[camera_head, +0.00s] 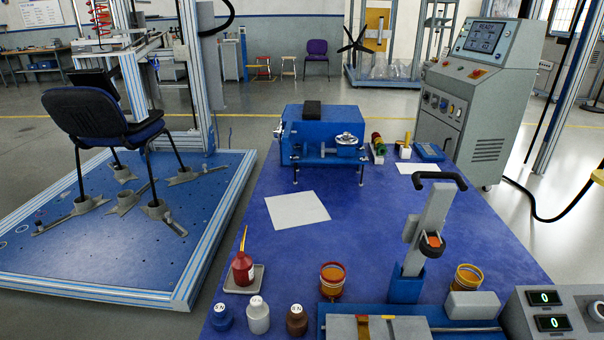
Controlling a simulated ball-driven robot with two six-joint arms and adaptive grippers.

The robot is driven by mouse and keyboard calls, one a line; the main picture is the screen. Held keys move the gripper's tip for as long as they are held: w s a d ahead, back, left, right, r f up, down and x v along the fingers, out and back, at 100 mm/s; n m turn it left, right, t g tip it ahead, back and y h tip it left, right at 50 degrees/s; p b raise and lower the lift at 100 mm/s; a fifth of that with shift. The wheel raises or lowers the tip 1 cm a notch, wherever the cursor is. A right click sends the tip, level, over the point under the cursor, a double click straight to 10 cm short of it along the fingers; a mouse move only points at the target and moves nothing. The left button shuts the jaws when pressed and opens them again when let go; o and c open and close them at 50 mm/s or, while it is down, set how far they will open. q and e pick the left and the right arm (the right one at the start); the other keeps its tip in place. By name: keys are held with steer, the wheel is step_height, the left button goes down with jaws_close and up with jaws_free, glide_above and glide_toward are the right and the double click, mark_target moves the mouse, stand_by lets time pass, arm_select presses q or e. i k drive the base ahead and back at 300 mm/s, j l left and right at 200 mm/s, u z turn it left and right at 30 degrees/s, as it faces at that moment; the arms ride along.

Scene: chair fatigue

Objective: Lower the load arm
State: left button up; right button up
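A grey load arm (429,222) stands raised in a blue bracket (405,288) at the front right of the blue table. It is nearly upright and leans slightly to the right. A black handle (441,177) crosses its top end. A round black head with an orange face (431,243) sits on its side, partway up. The bracket is on a blue-based device (470,325) whose front is cut off by the bottom edge. Neither of my grippers shows in the head view.
Amber jars (332,280) (467,278) flank the arm's base. A grey block (472,305) and a display box (548,312) stand at right. Small bottles (258,315) and a red bottle (243,268) are at left. A blue machine (322,138) stands behind; the middle of the blue table (372,225) is clear.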

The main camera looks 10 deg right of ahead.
mark_target(440, 199)
steer(key=k+l+z, duration=0.1)
steer(key=z, duration=0.4)
steer(key=l+z, duration=0.2)
steer(key=z, duration=0.3)
steer(key=k, duration=0.05)
